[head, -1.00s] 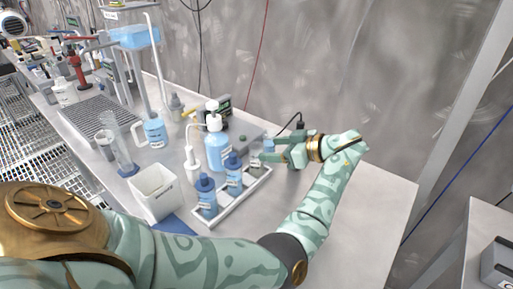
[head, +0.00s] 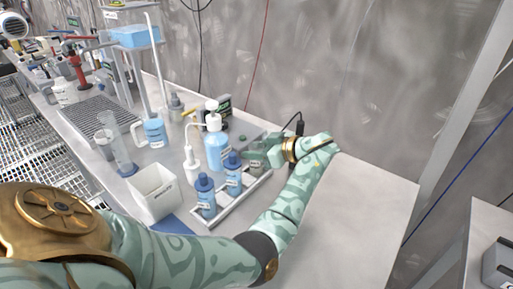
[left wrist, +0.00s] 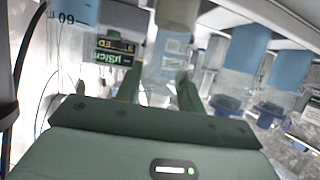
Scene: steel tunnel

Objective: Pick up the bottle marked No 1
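A white tray (head: 229,207) on the bench holds a row of small bottles. Two have blue caps: a front bottle (head: 206,197) and a middle bottle (head: 233,176). A third, clear bottle (head: 257,168) stands at the tray's far end, partly hidden by my left gripper (head: 262,152). In the left wrist view the fingers (left wrist: 158,90) stand apart, with a clear bottle with a pale blue label (left wrist: 172,50) and beige cap in front of and between them. I cannot see them pressing on it. The label numbers are too small to read. My right gripper is not in view.
A white bin (head: 154,192) is farther left. A grey device (head: 240,135) stands behind. The bench's right end is clear.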

